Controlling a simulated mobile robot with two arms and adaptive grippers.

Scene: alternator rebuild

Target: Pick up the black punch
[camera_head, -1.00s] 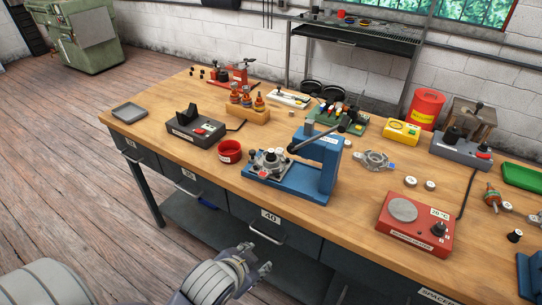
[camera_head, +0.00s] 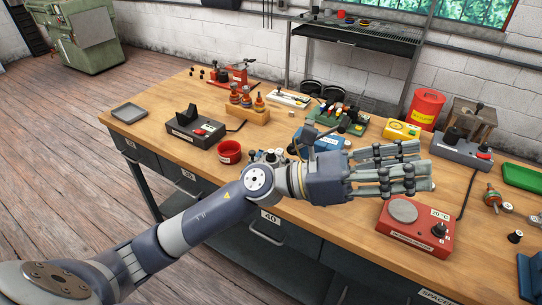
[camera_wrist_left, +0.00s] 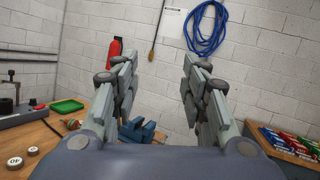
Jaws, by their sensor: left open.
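My left gripper (camera_head: 420,168) is open and empty, raised over the right half of the workbench, its fingers pointing right. I cannot clearly pick out the black punch. A green rack (camera_head: 352,129) of small coloured-handled tools stands behind the gripper and may hold it, but the parts are too small to tell. A small black piece (camera_head: 515,237) stands at the right of the bench; I cannot tell what it is. My right gripper is not in view.
A red hot plate (camera_head: 404,240) lies below the gripper. The blue press (camera_head: 331,141) is mostly hidden by my arm. A yellow box (camera_head: 401,130), red canister (camera_head: 427,108) and green tray (camera_head: 521,176) stand farther back.

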